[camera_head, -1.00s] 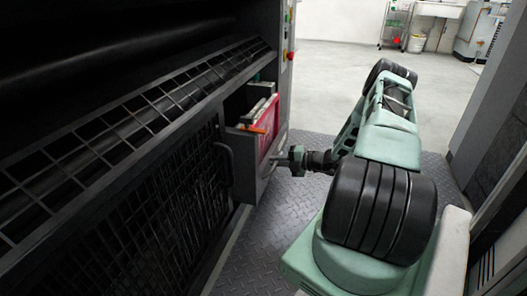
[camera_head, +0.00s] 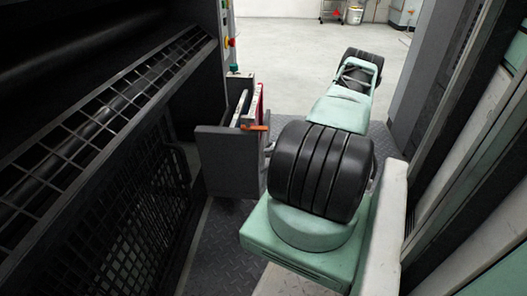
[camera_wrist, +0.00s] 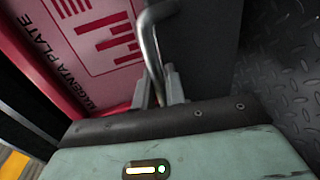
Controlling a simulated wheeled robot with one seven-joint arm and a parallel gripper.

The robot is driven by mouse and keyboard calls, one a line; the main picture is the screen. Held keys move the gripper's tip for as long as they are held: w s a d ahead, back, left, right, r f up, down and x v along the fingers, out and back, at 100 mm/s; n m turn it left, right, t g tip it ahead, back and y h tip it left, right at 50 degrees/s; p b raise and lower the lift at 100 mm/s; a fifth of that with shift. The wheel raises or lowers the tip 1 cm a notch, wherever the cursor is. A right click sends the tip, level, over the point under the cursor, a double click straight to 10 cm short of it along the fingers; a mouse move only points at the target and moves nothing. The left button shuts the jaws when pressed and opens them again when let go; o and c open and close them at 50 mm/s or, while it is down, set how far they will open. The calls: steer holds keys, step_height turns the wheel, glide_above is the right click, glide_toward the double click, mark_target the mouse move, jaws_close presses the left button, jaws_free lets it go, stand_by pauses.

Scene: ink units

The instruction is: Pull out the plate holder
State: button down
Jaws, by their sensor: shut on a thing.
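The plate holder (camera_head: 228,160) is a dark grey box in the head view, standing well out of the press's side, with upright plates in it. A red-edged plate (camera_head: 259,101) shows at its top; in the wrist view the magenta plate (camera_wrist: 100,45) fills the upper left, with pink marks and lettering. A bent metal handle (camera_wrist: 152,45) runs down between the fingers of my gripper (camera_wrist: 158,90), which is shut on it. In the head view my arm hides most of the gripper.
The press (camera_head: 85,120) with its mesh guard stands at the left. A tall machine side (camera_head: 470,150) bounds the right. Diamond-plate floor (camera_head: 225,245) lies between, and pale open floor (camera_head: 290,50) lies beyond.

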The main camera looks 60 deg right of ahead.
steer(key=shift+s+d, duration=0.15)
steer(key=shift+s, duration=0.35)
steer(key=c, duration=1.5)
jaws_free()
steer(key=shift+c, duration=0.2)
steer(key=p+v, duration=0.4)
steer(key=v, duration=1.3)
steer(key=shift+s, duration=0.2)
steer(key=shift+d, duration=0.1)
